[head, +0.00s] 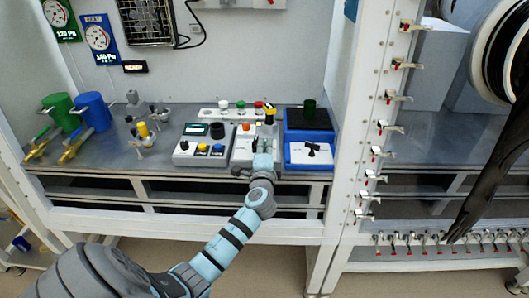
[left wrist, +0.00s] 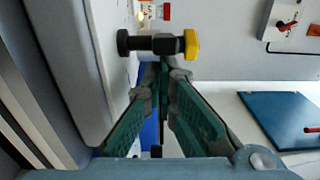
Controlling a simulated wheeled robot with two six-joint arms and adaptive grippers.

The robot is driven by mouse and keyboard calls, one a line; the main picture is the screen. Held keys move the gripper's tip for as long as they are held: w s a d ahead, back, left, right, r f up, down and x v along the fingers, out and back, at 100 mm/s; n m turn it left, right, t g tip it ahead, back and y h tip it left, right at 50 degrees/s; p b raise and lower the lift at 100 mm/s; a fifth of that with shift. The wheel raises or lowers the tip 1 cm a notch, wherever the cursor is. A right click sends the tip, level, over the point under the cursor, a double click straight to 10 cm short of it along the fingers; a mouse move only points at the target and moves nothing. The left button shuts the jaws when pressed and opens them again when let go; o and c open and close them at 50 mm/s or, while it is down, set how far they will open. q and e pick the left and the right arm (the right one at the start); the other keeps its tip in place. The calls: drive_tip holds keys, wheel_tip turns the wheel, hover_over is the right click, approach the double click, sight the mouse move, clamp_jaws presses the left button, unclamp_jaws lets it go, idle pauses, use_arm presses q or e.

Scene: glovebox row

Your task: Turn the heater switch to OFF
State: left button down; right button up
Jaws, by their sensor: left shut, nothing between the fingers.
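My left gripper (head: 262,143) reaches over the grey-white control box (head: 241,150) in the middle of the bench in the head view. In the left wrist view its green fingers (left wrist: 163,72) are closed together at the tips and hold nothing. The tips are just below a black bar-shaped part with a yellow end (left wrist: 165,44); I cannot tell if they touch it. A yellow-topped black part (head: 270,115) stands just behind the gripper in the head view. Labels are too small to read, so I cannot tell which control is the heater switch. My right gripper is not in view.
A blue box with a black T-handle (head: 312,151) is on the right. Blue (head: 93,111) and green (head: 59,106) cylinders stand far left. A white post (head: 365,130) bounds the bench.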

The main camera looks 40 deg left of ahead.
use_arm(q)
drive_tip(key=shift+w+a, duration=0.1)
drive_tip(key=shift+w, duration=0.15)
idle(0.7)
